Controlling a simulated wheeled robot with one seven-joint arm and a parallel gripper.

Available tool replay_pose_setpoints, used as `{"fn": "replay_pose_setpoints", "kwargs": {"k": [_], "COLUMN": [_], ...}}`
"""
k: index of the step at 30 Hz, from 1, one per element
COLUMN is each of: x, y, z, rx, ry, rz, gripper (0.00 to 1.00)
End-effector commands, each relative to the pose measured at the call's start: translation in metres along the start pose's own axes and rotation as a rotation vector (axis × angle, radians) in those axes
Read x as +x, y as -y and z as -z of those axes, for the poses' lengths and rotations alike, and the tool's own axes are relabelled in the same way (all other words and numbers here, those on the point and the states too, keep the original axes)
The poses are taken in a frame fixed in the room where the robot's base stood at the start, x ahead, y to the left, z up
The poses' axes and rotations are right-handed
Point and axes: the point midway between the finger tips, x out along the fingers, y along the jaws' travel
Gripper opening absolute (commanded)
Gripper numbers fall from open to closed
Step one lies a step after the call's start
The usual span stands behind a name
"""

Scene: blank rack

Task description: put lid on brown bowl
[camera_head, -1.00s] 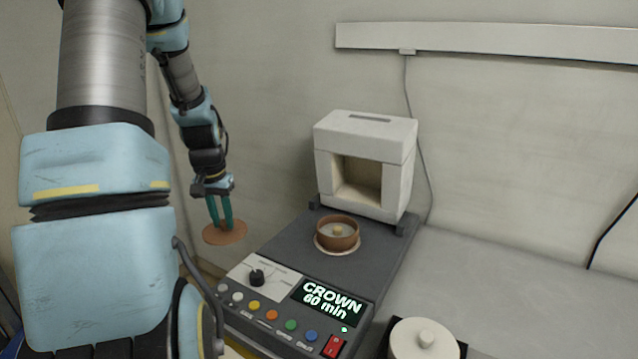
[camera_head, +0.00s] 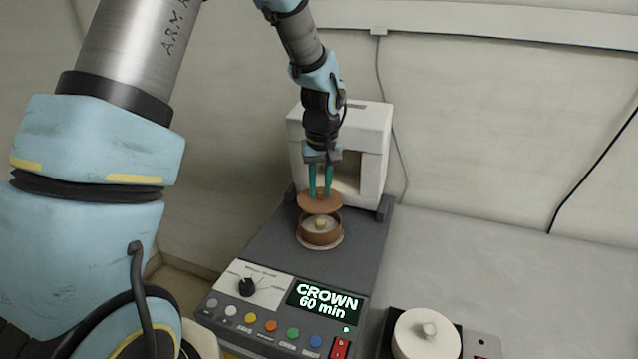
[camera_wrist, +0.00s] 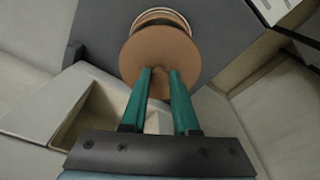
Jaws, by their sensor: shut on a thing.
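The brown bowl (camera_head: 318,238) stands upright on a pale round disc on top of the grey machine, with a small light knob-like piece (camera_head: 320,223) inside it. My gripper (camera_head: 320,192) has green fingers shut on the knob of the flat, round brown lid (camera_head: 313,203). The lid hangs roughly level above the bowl and a little toward its far side, apart from it in the head view. In the wrist view the lid (camera_wrist: 158,52) covers most of the bowl (camera_wrist: 160,18), whose rim shows past the lid's edge.
A white block-shaped housing (camera_head: 372,140) with a square opening stands close behind the gripper. The grey machine (camera_head: 262,240) has a dial, coloured buttons and a lit display (camera_head: 325,300) in front. A white lidded round container (camera_head: 425,335) stands at the lower right. The grey counter (camera_head: 500,260) is clear.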

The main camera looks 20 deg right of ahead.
Motion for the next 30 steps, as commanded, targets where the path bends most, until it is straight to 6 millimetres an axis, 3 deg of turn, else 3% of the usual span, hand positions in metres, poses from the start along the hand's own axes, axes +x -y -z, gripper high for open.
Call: {"fn": "replay_pose_setpoints", "kwargs": {"k": [20,30], "x": [0.047,0.05], "y": [0.0,0.0], "z": [-0.006,-0.006], "rx": [-0.001,-0.001], "ry": [0.0,-0.001], "rz": [0.0,0.0], "gripper": [0.0,0.0]}}
